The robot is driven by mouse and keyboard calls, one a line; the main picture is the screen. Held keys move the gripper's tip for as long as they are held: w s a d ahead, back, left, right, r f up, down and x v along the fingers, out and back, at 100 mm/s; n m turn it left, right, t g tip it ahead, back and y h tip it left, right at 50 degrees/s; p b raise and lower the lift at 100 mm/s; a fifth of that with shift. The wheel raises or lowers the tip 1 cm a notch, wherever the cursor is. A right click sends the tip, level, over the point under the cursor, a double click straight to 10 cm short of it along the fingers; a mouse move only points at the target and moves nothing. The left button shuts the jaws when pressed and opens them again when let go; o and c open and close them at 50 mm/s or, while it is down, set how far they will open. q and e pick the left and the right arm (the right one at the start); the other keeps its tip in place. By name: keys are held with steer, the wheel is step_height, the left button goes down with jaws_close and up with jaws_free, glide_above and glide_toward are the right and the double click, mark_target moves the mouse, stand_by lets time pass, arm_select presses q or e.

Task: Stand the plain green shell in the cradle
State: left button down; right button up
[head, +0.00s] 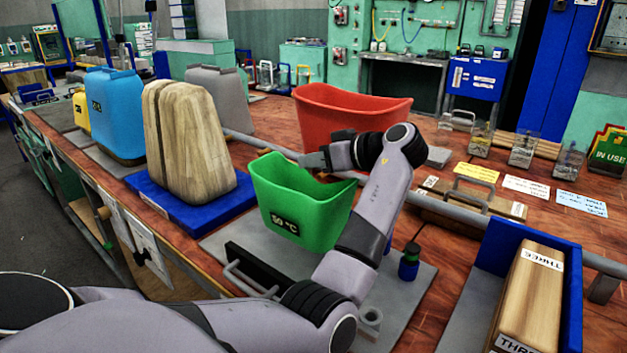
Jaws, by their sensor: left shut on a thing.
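A green shell (287,222), open at the top and marked "50 °C", is upright in the middle of the head view. My left gripper (316,160) is shut at its far rim, with the arm passing along the shell's right side. The shell is above a grey plate (222,238) with a black bracket and a pale handle; I cannot tell whether its bottom touches anything. No cradle is clearly recognisable; the arm and shell hide part of the plate. My right gripper is not in view.
A split wooden form (187,140) stands on a blue base (160,205) to the left. A blue shell (116,112) and grey shell (217,95) stand behind. A red shell (345,115) is behind my gripper. A blue holder (572,300) with wooden blocks is at right.

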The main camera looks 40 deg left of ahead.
arm_select(q)
steer(key=shift+f, duration=2.15)
steer(key=shift+f, duration=0.15)
steer(key=c, duration=1.2)
jaws_free()
steer(key=shift+c, duration=0.2)
steer(key=shift+d+r, duration=0.1)
steer(key=shift+r, duration=0.15)
glide_toward(315, 179)
steer(key=shift+w+d+r+b, duration=0.1)
steer(key=shift+w+d+b, duration=0.3)
steer(key=shift+w, duration=0.1)
